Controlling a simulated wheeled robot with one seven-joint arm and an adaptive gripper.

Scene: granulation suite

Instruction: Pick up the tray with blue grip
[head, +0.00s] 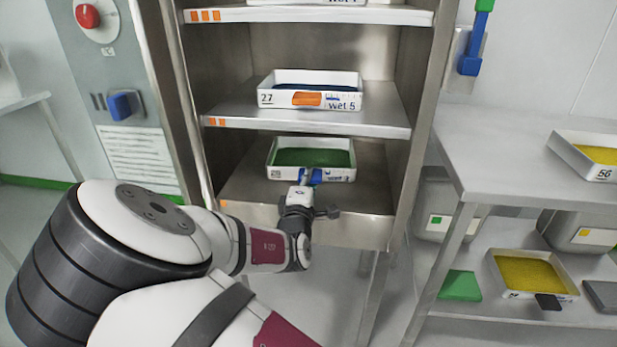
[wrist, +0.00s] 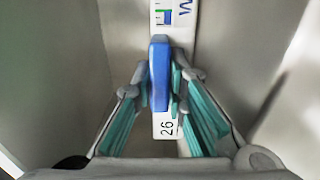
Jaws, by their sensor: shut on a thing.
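A white tray (head: 271,172) with green contents sits on the lowest visible shelf of the steel cabinet. Its front reads "wet" and carries a blue grip (head: 317,175). My gripper (head: 306,186) is at the tray's front, shut on the blue grip. In the wrist view the blue grip (wrist: 159,75) stands between the teal-padded fingers of my gripper (wrist: 160,92). The tray's white front (wrist: 165,125) shows beyond it with the number 26. My gripper hides part of the tray's front in the head view.
A tray numbered 27 with an orange grip (head: 307,99) sits on the shelf above (head: 385,120). Cabinet walls stand close on both sides. A steel table (head: 490,150) at right holds a tray with yellow contents (head: 560,146); more trays lie below.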

